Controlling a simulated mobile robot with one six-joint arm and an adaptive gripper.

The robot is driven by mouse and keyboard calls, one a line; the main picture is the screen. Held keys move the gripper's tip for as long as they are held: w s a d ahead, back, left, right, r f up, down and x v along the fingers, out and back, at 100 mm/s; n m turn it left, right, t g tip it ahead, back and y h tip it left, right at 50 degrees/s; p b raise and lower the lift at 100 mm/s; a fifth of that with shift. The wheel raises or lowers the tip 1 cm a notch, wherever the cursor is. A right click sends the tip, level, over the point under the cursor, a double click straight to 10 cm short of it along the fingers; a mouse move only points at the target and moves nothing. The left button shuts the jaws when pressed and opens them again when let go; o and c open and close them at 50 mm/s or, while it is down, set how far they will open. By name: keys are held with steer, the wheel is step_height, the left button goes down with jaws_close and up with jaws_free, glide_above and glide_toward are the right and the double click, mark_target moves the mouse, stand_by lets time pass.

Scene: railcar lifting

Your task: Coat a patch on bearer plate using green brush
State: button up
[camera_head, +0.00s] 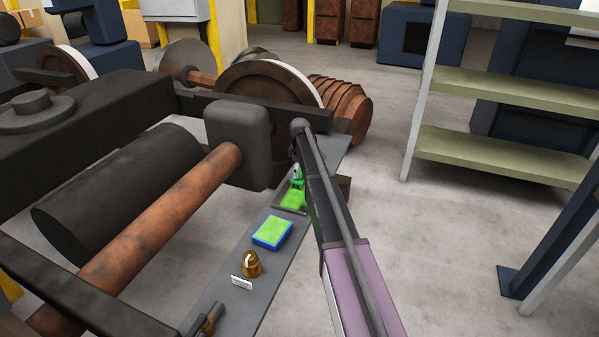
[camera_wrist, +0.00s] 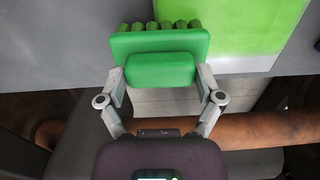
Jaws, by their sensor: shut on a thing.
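My gripper (camera_wrist: 162,95) is shut on the green brush (camera_wrist: 160,70), with one finger at each side of its block. In the wrist view its bristles point to the top of the picture, beside a flat green area (camera_wrist: 240,25) with a pale edge. In the head view the brush (camera_head: 298,183) shows at the far end of a long grey plate (camera_head: 225,290), by a green patch (camera_head: 293,199) in a dark rim. Contact is not clear. I cannot tell which surface is the bearer plate. My arm hides part of this spot.
On the grey plate lie a blue-edged green pad (camera_head: 272,232), a brass-coloured knob-like object (camera_head: 251,264) and a small white label (camera_head: 242,283). A rusty shaft (camera_head: 150,235) and dark frame run close on the left. Open floor and a shelf rack (camera_head: 500,150) are on the right.

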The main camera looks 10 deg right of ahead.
steer(key=shift+a, duration=0.1)
steer(key=shift+w+a, duration=0.65)
steer(key=shift+a, duration=0.2)
steer(key=shift+s, duration=0.15)
steer(key=shift+s+a, duration=1.1)
steer(key=shift+s, duration=0.3)
steer(key=shift+s+a, duration=0.55)
steer(key=shift+s, duration=0.25)
steer(key=shift+s+a, duration=0.55)
steer(key=shift+s, duration=0.25)
steer(key=shift+s, duration=0.1)
steer(key=shift+s+a, duration=1.1)
steer(key=shift+s, duration=0.3)
